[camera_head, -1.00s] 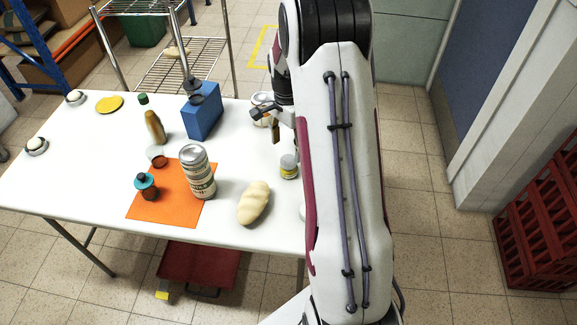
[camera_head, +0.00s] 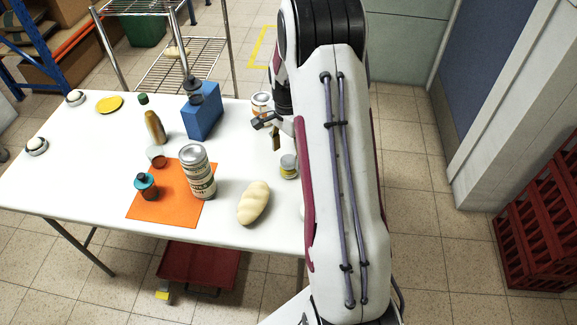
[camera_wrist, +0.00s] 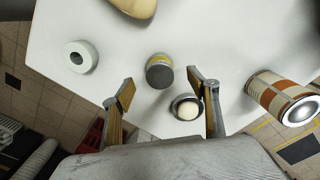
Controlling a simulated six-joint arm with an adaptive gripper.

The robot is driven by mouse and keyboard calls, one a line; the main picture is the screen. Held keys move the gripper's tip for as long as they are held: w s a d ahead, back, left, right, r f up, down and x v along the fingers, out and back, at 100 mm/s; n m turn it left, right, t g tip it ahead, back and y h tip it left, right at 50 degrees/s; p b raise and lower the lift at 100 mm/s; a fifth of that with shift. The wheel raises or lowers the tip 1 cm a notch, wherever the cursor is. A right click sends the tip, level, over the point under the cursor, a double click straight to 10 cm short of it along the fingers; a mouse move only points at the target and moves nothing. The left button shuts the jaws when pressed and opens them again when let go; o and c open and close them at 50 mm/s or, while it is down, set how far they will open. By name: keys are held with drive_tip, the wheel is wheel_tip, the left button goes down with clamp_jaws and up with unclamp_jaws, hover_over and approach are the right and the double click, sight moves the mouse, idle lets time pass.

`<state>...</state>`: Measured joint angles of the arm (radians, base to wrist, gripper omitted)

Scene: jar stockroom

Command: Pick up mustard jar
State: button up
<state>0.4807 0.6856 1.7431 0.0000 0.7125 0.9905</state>
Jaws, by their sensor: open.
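The mustard jar (camera_head: 289,167) is a small jar with a grey lid and a yellow label band. It stands on the white table's right part, close to my arm. In the wrist view the jar (camera_wrist: 160,72) shows its grey lid, just beyond the fingertips and roughly between their lines. My gripper (camera_head: 267,132) is above the table, behind and left of the jar in the head view. In the wrist view my gripper (camera_wrist: 160,86) has its two fingers wide apart with nothing held between them.
A round dish with a pale ball (camera_wrist: 185,107) lies beside the right finger. A bread loaf (camera_head: 254,202), tall can (camera_head: 198,172) and blue box (camera_head: 202,112) stand left of the jar.

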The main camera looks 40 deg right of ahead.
sight(288, 160)
drive_tip(key=shift+d+f, duration=0.1)
drive_tip(key=shift+f, duration=2.3)
drive_tip(key=c, duration=1.3)
